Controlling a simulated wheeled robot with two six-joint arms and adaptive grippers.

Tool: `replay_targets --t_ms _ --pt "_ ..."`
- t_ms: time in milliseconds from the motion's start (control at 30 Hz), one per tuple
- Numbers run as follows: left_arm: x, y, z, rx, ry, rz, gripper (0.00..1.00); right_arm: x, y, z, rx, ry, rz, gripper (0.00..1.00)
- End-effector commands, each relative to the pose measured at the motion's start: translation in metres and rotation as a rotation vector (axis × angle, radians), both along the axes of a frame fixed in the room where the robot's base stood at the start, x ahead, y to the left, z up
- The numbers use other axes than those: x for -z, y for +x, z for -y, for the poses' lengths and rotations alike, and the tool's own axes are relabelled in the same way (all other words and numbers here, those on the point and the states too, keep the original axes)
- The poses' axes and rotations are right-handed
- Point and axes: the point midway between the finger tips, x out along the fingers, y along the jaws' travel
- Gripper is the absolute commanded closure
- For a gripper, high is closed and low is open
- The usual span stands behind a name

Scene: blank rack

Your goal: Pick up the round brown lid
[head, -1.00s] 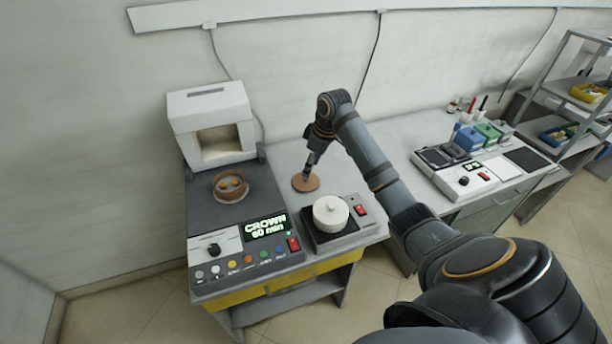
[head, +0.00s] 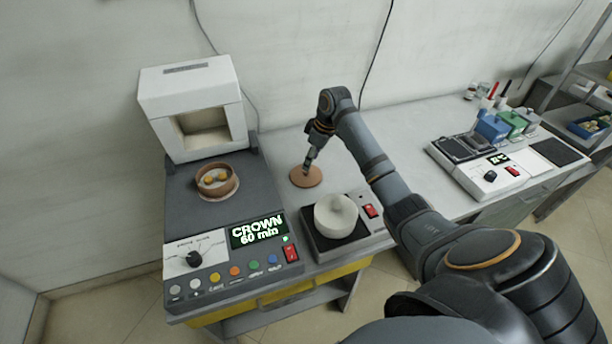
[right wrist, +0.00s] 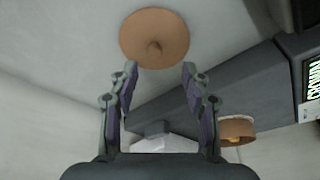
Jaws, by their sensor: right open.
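My right gripper (head: 308,168) points down over the lid in the head view. In the right wrist view my right gripper (right wrist: 159,66) has its two fingers spread apart, with nothing between them. The fingertips are close to the lid's near edge, and the knob lies a little beyond them. I cannot tell the exact height above it. My left gripper is not in view.
A brown round dish (head: 216,182) with yellow-orange pieces sits on the furnace unit (head: 196,108)'s dark deck, left of the lid. A white round pot (head: 336,217) stands on a black plate in front of it. Bench is clear right of the arm, up to a white device (head: 480,176).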

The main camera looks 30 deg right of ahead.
Motion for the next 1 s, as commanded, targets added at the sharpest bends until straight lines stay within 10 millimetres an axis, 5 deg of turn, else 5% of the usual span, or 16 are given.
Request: replay_targets --t_ms 267,533,800,1000 --pt "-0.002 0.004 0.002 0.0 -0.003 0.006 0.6 0.015 0.004 -0.001 0.001 0.001 -0.001 0.52" --pt "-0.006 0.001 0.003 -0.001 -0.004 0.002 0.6 0.055 0.018 -0.003 0.0 0.0 -0.001 0.52" --pt "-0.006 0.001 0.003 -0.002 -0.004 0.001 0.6 0.06 0.019 -0.003 0.0 -0.001 0.001 0.52" --pt "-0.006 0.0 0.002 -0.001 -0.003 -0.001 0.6 0.06 0.019 -0.003 0.0 -0.001 0.001 0.78"
